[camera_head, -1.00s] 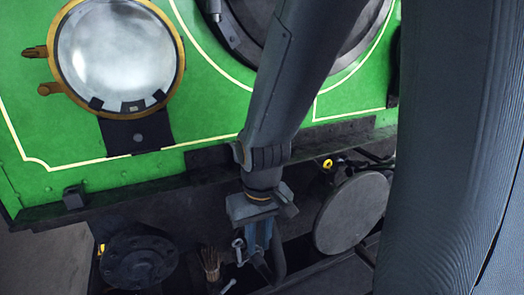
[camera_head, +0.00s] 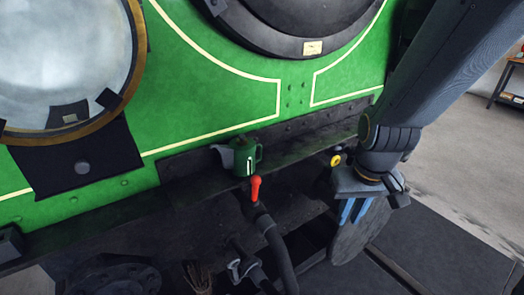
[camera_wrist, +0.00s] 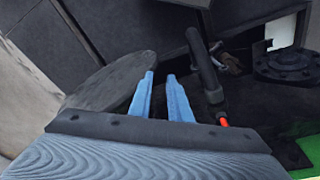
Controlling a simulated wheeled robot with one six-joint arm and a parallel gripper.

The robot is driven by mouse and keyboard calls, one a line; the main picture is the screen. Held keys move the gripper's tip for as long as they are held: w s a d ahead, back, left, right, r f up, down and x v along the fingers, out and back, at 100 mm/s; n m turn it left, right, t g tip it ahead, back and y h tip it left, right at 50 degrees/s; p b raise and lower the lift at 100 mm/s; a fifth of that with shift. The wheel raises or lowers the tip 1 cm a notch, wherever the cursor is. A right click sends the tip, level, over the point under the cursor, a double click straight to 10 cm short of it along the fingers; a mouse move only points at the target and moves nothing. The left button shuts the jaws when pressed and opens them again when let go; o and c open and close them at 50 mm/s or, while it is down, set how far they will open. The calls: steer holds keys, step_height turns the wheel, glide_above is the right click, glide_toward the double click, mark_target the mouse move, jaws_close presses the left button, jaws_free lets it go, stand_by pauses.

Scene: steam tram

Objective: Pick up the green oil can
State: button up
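The green oil can (camera_head: 244,157) stands upright on the dark ledge at the foot of the green tram front, near the middle of the head view. It has a handle on its right side, and a grey piece shows at its left. My gripper (camera_head: 352,212) is to the right of the can and lower, apart from it, pointing down. In the wrist view its two blue fingers (camera_wrist: 158,90) are a little apart with nothing between them. The oil can does not show in the wrist view.
A red-tipped hose (camera_head: 256,190) rises just in front of the can. A round buffer plate (camera_head: 358,240) is behind and below my gripper. A large brass-rimmed lamp (camera_head: 60,60) is at left. The dark ledge (camera_head: 110,205) is bare left of the can.

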steer(key=w+d+f+t+b, duration=0.2)
steer(key=w+f+t+b, duration=0.15)
steer(key=w, duration=0.65)
steer(key=n+t+y+b, duration=0.7)
steer(key=n+y+b, duration=0.2)
steer(key=y+b, duration=0.45)
glide_toward(261, 157)
step_height(261, 157, up, 2)
steer(key=w+a, duration=0.2)
steer(key=w, duration=0.1)
steer(key=shift+h, duration=0.25)
steer(key=shift+s+a+x, duration=0.1)
steer(key=shift+x, duration=1.65)
steer(key=shift+s+a+x, duration=0.1)
steer(key=shift+x, duration=1.65)
steer(key=shift+r, duration=0.1)
jaws_close()
